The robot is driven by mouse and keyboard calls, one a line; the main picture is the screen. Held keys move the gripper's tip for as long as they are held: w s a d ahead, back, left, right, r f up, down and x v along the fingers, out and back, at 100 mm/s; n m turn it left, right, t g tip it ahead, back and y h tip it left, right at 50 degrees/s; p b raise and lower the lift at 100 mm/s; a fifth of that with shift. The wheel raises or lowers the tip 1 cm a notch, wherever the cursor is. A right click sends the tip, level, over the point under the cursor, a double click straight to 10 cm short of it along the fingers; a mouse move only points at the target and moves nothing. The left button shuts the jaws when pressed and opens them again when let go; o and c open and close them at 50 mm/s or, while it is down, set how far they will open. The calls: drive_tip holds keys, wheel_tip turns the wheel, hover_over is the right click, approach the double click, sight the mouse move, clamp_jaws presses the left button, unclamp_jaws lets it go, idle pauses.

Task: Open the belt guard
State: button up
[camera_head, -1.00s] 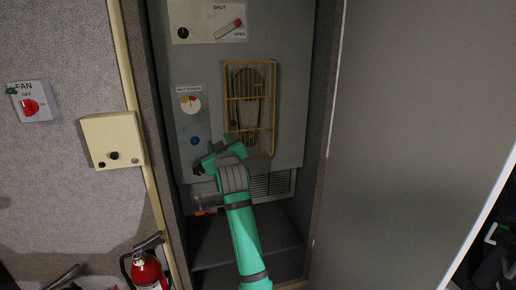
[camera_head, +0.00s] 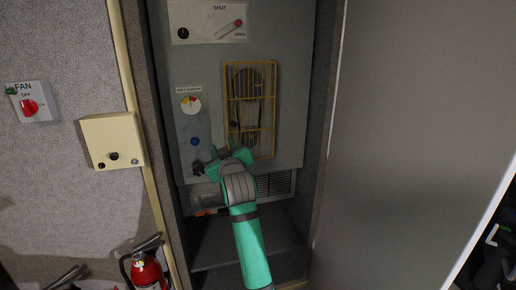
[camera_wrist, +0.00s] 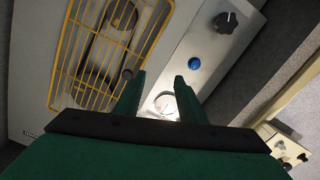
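The belt guard (camera_head: 250,72) is a yellow wire grille over the dark belt and pulleys on the grey console. It looks shut, lying flat against the panel. It also shows in the wrist view (camera_wrist: 92,37), at the upper left. A small dark knob (camera_wrist: 127,73) shows at the guard's edge, close to the tip of one finger. My gripper (camera_wrist: 160,80) is open, with nothing seen between its fingers. In the head view my gripper (camera_head: 218,158) is in front of the panel by the guard's lower left corner, and its fingertips are hard to make out.
Left of the guard are a belt tension gauge (camera_head: 190,103), a blue button (camera_head: 195,141) and a black knob (camera_head: 197,167). A red-tipped lever (camera_head: 230,29) is above. The cabinet's side walls flank the console. A fire extinguisher (camera_head: 147,271) stands lower left.

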drive_tip(key=v, duration=1.1)
drive_tip(key=shift+s, duration=0.2)
drive_tip(key=shift+a, duration=0.1)
